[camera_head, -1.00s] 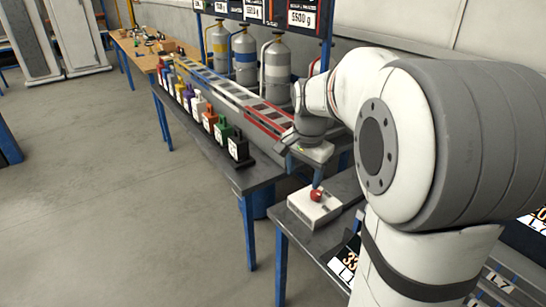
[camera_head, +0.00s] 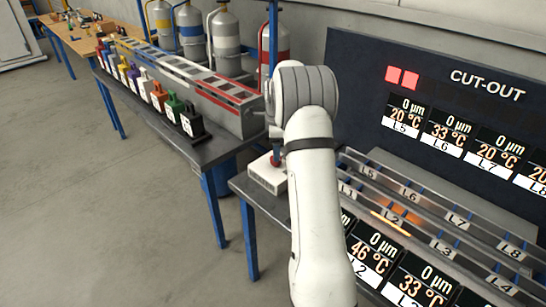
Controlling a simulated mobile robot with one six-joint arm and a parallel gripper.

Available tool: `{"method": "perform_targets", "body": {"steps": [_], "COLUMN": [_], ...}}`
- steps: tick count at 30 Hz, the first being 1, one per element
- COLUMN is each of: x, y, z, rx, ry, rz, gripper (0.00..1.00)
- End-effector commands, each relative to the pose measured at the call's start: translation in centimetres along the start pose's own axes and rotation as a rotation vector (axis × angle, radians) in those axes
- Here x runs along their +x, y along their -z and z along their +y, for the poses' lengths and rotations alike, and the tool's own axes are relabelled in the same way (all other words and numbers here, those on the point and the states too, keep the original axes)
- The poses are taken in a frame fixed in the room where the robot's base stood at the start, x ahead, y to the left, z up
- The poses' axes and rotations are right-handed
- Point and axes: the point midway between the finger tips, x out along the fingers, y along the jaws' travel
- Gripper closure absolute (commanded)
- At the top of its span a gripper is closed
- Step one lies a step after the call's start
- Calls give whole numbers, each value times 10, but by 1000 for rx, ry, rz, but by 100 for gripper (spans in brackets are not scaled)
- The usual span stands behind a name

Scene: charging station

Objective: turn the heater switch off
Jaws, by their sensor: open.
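The heater switch is a white box (camera_head: 264,176) with a red knob (camera_head: 276,161) on top, at the near left end of the dark bench. My arm hides its right side. I cannot tell whether a finger touches the knob. An orange glow (camera_head: 400,211) shows in the rack near label L2.
A black display board (camera_head: 440,60) reading CUT-OUT, with two red squares, stands behind the rack (camera_head: 425,222). A bench at left holds a row of coloured weights (camera_head: 158,96) and a long tray. Grey cylinders (camera_head: 226,42) stand behind it. The floor at left is clear.

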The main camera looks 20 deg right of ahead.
Motion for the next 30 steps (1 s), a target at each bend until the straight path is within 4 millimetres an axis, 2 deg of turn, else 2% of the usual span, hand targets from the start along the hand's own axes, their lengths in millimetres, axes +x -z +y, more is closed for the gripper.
{"method": "perform_targets", "body": {"steps": [3, 6, 17, 30], "x": [18, 28, 34, 34], "y": [0, 0, -1, -2], "z": [0, 0, 0, 1], "rx": [-1, -2, -3, -4], "ry": [-1, -1, 1, -1], "rz": [0, 0, 0, 0], "gripper": [41, 41, 41, 76]}}
